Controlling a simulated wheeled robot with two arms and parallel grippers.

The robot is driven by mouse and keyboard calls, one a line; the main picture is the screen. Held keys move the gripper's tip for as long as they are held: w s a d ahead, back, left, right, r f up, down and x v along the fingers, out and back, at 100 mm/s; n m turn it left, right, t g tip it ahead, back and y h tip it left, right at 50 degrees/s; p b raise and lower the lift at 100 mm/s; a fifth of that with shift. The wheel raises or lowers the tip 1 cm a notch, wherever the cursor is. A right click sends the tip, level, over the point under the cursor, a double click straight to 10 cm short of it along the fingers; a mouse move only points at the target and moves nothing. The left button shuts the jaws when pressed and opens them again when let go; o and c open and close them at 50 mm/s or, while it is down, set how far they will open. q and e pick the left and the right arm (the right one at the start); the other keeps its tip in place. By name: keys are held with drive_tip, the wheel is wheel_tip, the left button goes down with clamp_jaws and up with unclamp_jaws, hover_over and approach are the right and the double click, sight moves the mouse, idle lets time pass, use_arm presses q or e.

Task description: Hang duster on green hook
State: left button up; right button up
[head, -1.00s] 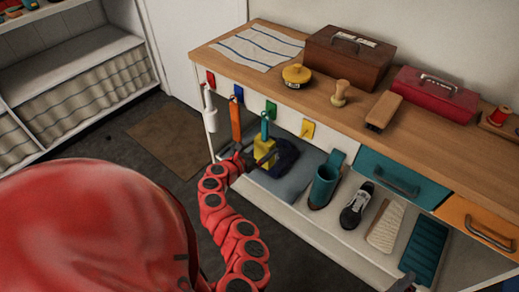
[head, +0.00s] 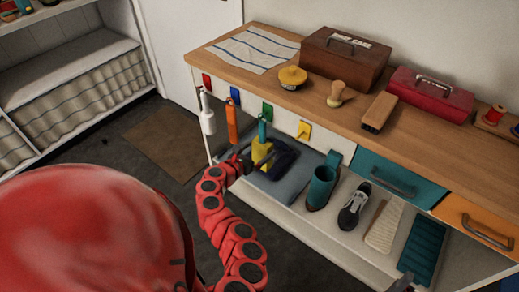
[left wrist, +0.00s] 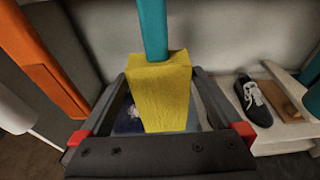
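The duster, a yellow block (head: 262,151) with a teal handle (head: 262,130), hangs upright below the green hook (head: 267,110) on the bench front. The handle's top end is right at the hook; the exact contact is too small to see. My left gripper (head: 263,160) is at the yellow block. In the left wrist view, its two fingers (left wrist: 160,85) stand wide on either side of the block (left wrist: 160,95), with narrow gaps visible beside it. The teal handle (left wrist: 153,28) rises out of that view. Only a dark tip, apparently my right gripper (head: 403,283), shows at the bottom edge.
An orange tool (head: 231,127) hangs left of the duster on the blue hook (head: 235,95); a white one (head: 207,117) hangs by the red hook (head: 206,80). The yellow hook (head: 304,130) is bare. A teal boot (head: 321,187) and a shoe (head: 354,205) stand on the lower shelf.

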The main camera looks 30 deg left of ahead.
use_arm(q)
drive_tip(key=shift+s, duration=0.1)
drive_tip(key=p+v, duration=0.2)
drive_tip(key=v, duration=1.5)
